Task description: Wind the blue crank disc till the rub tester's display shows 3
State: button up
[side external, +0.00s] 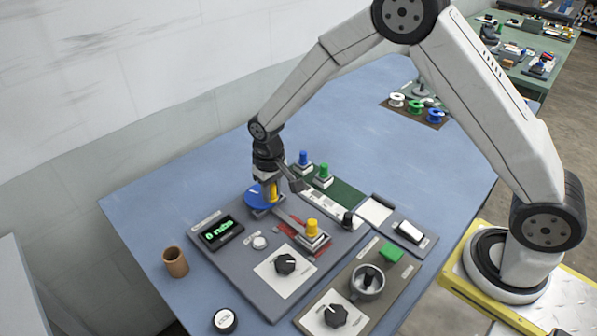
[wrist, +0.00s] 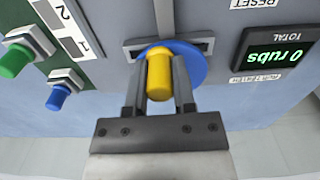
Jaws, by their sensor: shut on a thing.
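The blue crank disc (side external: 258,197) lies on the grey panel of the rub tester (side external: 225,256), partly hidden by my gripper; it also shows in the wrist view (wrist: 194,62). A yellow knob (wrist: 160,74) stands on the disc. My gripper (side external: 269,190) is over the disc, and its two fingers are shut on the yellow knob in the wrist view (wrist: 159,92). The display (side external: 222,233) reads "0 rubs" in green; it appears upside down in the wrist view (wrist: 277,56).
A second yellow knob (side external: 312,228) stands on a block at the red strip. A round white button (side external: 260,242), a black dial (side external: 286,264), a brown cup (side external: 175,261) and blue (side external: 304,158) and green (side external: 323,173) knobs are nearby.

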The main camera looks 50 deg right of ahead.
jog(key=shift+a, duration=0.5)
jog(key=shift+w, duration=0.1)
